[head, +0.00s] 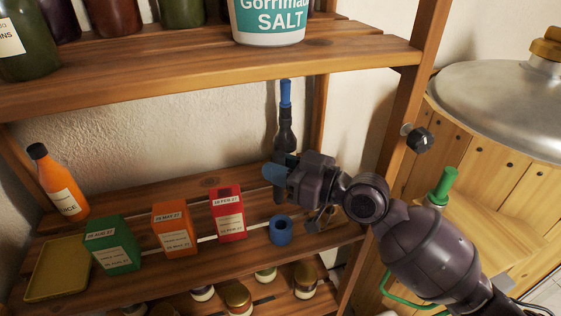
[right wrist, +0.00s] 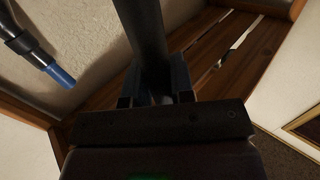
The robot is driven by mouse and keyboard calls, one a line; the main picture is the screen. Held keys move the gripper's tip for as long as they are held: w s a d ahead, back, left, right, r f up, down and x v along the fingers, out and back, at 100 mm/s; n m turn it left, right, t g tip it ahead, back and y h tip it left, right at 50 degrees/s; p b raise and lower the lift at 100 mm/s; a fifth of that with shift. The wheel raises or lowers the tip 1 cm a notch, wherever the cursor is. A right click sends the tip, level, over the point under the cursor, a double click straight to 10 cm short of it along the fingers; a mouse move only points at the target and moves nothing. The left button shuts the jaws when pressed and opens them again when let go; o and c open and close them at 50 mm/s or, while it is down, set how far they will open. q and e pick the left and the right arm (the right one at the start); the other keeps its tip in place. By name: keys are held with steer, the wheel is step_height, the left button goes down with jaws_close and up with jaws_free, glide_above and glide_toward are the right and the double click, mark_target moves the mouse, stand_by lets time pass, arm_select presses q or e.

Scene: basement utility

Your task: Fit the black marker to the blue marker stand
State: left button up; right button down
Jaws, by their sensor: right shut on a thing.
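The black marker (right wrist: 145,35) shows as a dark shaft between the fingers in the right wrist view. In the head view the hand mostly hides it. My right gripper (head: 277,175) is shut on it, above the middle shelf. The blue marker stand (head: 281,230) is a short blue ring with a dark hole, standing near the shelf's front edge. The gripper is above the stand, and the marker and stand look apart. My left gripper is not in view.
A black tool with a blue tip (head: 285,95) stands by the wall behind the gripper; it also shows in the right wrist view (right wrist: 60,75). A red box (head: 228,213), an orange box (head: 174,229) and a green box (head: 112,246) stand left. The upper shelf (head: 200,77) overhangs.

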mark_target(280, 199)
steer(key=shift+s+d+f, duration=0.15)
steer(key=shift+d+f, duration=0.1)
steer(key=shift+d, duration=0.05)
steer(key=shift+a, duration=0.1)
steer(key=shift+f, duration=0.15)
steer(key=shift+f+b, duration=1.3)
steer(key=shift+f, duration=1)
steer(key=shift+b, duration=0.4)
